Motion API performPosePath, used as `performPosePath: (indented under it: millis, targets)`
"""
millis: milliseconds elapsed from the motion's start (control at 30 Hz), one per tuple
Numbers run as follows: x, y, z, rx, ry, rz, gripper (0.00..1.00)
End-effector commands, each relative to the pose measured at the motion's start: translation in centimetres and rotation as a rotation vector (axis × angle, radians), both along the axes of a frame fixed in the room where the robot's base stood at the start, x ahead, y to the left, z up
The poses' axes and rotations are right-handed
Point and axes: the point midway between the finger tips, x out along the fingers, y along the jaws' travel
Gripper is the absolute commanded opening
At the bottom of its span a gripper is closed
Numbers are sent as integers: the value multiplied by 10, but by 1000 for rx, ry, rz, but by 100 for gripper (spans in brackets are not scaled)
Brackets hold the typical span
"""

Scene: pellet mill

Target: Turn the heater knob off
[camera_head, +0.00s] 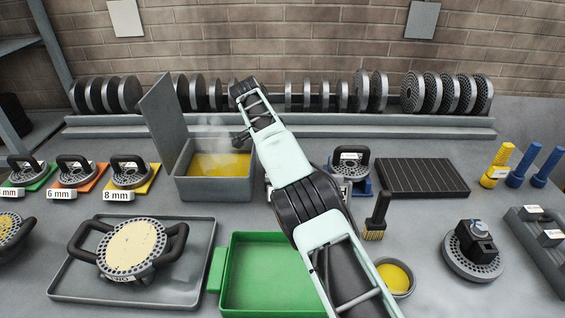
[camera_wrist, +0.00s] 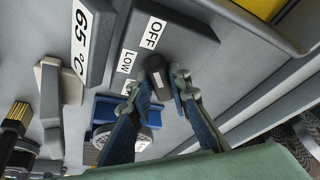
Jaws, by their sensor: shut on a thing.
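The heater knob (camera_wrist: 157,70) is a dark stubby bar on the heater's grey face in the wrist view. My gripper (camera_wrist: 156,80) is shut on the knob, one finger on each side. In the head view the heater's grey box (camera_head: 213,190) holds steaming yellow liquid (camera_head: 220,164), with its lid raised. The arm and gripper hide the knob there.
A 65 °C sign (camera_wrist: 82,35) is left of the labels. In the head view, a green tray (camera_head: 226,272) and a grey tray (camera_head: 75,285) with a handled die are in front. A brush (camera_head: 378,215) and a small bowl (camera_head: 411,282) are right of my arm.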

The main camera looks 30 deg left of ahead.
Motion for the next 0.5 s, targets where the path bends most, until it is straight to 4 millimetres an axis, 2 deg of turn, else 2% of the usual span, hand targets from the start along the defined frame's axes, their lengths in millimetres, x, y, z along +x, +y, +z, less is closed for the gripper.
performPosePath:
  millis: [100, 133, 267, 500]
  targets:
    - [0, 0, 0, 1, 1, 0, 0]
    - [0, 0, 0, 0, 1, 0, 19]
    - [0, 0, 0, 0, 1, 1, 34]
    - [0, 0, 0, 0, 0, 1, 35]
